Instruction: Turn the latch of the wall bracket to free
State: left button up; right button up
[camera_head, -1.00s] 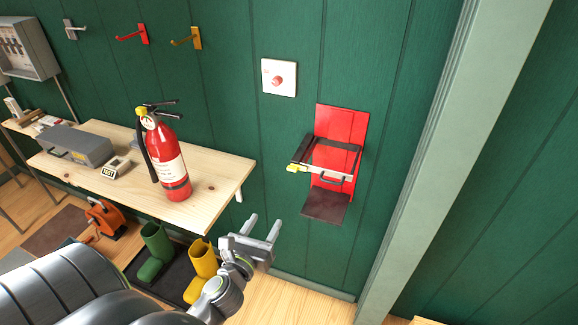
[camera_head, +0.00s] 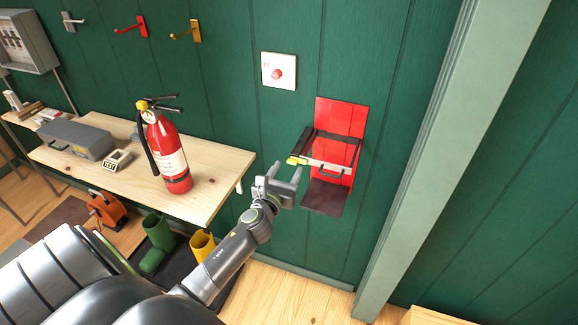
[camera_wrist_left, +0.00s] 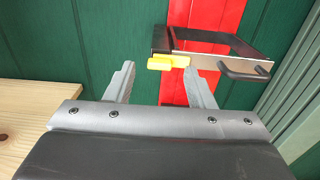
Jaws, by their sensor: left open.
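The wall bracket (camera_head: 341,122) is a red plate on the green wall with a dark band frame and a dark lower shelf. Its yellow latch (camera_head: 297,160) sits at the left front end of the band. In the left wrist view the latch (camera_wrist_left: 168,62) lies level, just beyond and between the fingertips. A dark handle (camera_wrist_left: 244,74) is to its right. My left gripper (camera_head: 284,168) is open and empty, close to the latch at its lower left; I cannot tell whether it touches. My right gripper is not in view.
A red fire extinguisher (camera_head: 166,150) stands on the wooden bench (camera_head: 212,187) left of the bracket. A white panel with a red button (camera_head: 278,72) is above. A pale green post (camera_head: 425,150) rises to the right. Boots (camera_head: 158,240) stand below the bench.

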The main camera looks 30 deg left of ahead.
aim_at(297, 162)
pick_arm(q)
jog(key=shift+x, duration=1.2)
jog(key=shift+c, duration=0.4)
jog(key=c, duration=0.9)
